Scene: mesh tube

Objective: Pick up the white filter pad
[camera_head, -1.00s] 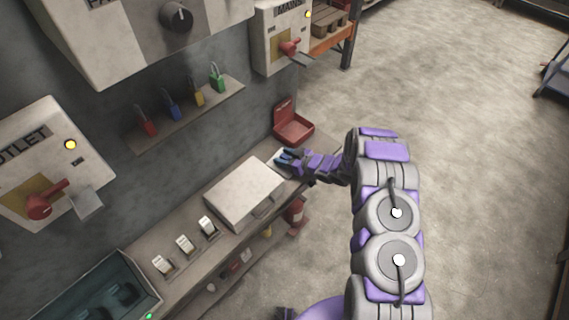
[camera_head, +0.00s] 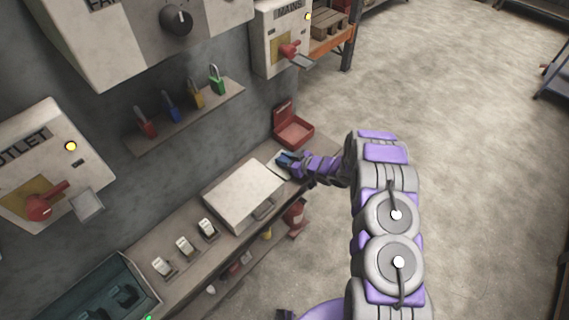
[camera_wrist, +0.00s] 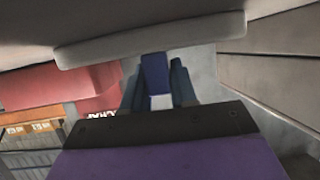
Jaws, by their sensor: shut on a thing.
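My gripper (camera_head: 285,160) is at the far end of the bench, between the white box and the red open case. In the wrist view its two dark teal fingers (camera_wrist: 157,85) are closed around a blue block-like piece (camera_wrist: 155,72). A small white patch (camera_wrist: 160,102) shows between the fingers, nearer the palm. I cannot tell whether the blue piece belongs to the white filter pad. In the head view a pale flat patch (camera_head: 274,166) shows beside the fingers; it may be the pad, but my gripper covers much of it.
The white box (camera_head: 243,190) with a handle stands close to my gripper. The red open case (camera_head: 292,130) is just beyond it and shows in the wrist view (camera_wrist: 60,88). A shelf (camera_head: 190,115) with padlocks, several switches and a dark tray (camera_head: 100,295) lie to the left. Open floor lies right.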

